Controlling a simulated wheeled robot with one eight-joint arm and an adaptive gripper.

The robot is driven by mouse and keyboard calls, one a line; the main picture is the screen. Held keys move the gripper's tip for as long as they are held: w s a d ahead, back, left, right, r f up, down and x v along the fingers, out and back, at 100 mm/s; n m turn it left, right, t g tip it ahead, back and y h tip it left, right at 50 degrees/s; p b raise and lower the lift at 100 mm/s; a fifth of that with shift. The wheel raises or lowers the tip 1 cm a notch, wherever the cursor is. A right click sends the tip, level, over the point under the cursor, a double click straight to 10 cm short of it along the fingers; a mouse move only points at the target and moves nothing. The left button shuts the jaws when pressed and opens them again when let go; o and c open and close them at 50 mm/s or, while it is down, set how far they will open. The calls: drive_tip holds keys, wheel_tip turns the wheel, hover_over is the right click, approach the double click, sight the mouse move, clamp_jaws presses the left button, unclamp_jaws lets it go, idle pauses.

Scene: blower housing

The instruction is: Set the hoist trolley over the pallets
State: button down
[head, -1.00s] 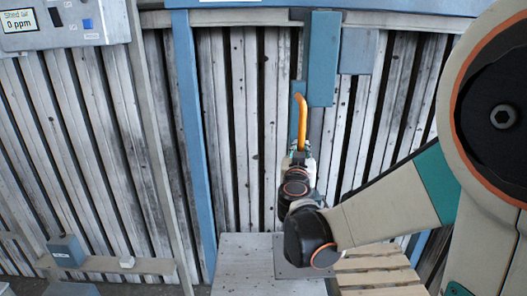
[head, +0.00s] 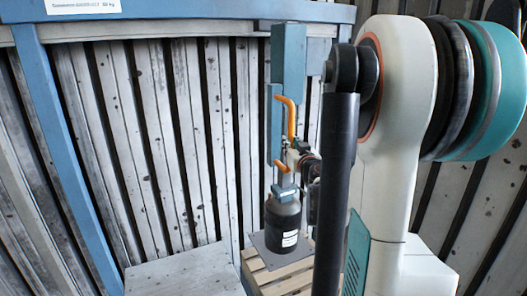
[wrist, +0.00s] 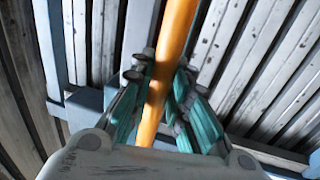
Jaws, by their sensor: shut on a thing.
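The hoist trolley (head: 289,55) is a blue-grey upright piece at the overhead blue beam, with a blue column below it. A bent orange handle (head: 291,118) is on its front; the handle also crosses the wrist view (wrist: 172,50). My gripper (head: 293,156) is shut on the handle, its teal fingers (wrist: 156,92) on either side. A dark canister (head: 284,228) with a white label is below the trolley, over a grey plate at a slatted wooden pallet (head: 290,284). I cannot tell whether it touches the plate. My arm hides part of the pallet.
The blue beam (head: 190,16) crosses the top, with a label reading about 60 kg. A blue post (head: 75,155) stands at the left. A grey flat-topped platform (head: 185,272) is left of the pallet and bare. A slatted wall closes the back.

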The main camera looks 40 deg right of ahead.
drive_tip(key=s+d, duration=0.2)
drive_tip(key=d, duration=0.5)
drive_tip(key=shift+s+d, duration=0.25)
drive_tip(key=shift+d, duration=0.05)
drive_tip(key=c, duration=1.5)
unclamp_jaws()
drive_tip(key=shift+d, duration=0.15)
drive_tip(key=shift+c, duration=0.2)
drive_tip(key=shift+s, duration=0.1)
drive_tip(key=v, duration=1.2)
